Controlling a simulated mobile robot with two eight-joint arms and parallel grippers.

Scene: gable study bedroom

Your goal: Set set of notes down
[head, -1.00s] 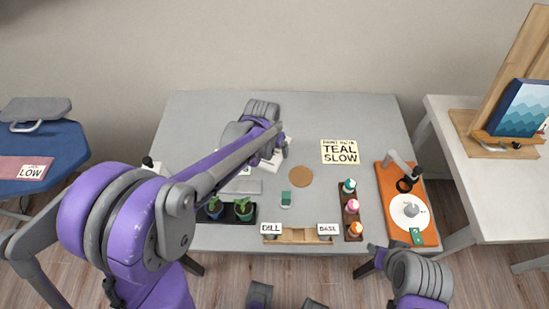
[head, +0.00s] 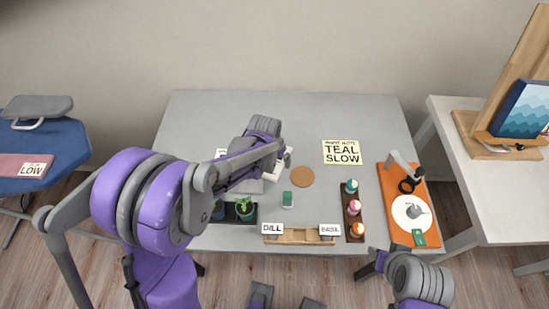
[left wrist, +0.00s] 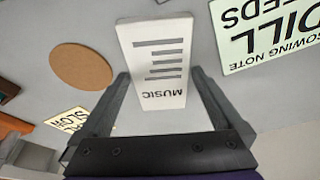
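The set of notes is a white pad marked MUSIC (left wrist: 158,65) in the left wrist view. My left gripper (left wrist: 160,72) has a finger against each side edge of the pad, and looks shut on it. In the head view my left gripper (head: 287,157) is over the middle of the grey table (head: 350,110), left of the round cork mat (head: 302,176). My arm hides much of the pad there, and any gap beneath it is hard to judge. My right gripper (head: 370,263) is low at the right, off the table's front edge; its opening is unclear.
A TEAL SLOW note (head: 342,152), a bottle rack (head: 355,231) and an orange board (head: 393,188) lie to the right. A wooden holder with DILL and BASIL labels (head: 300,237) and potted plants (head: 244,208) line the front. The table's back right is clear.

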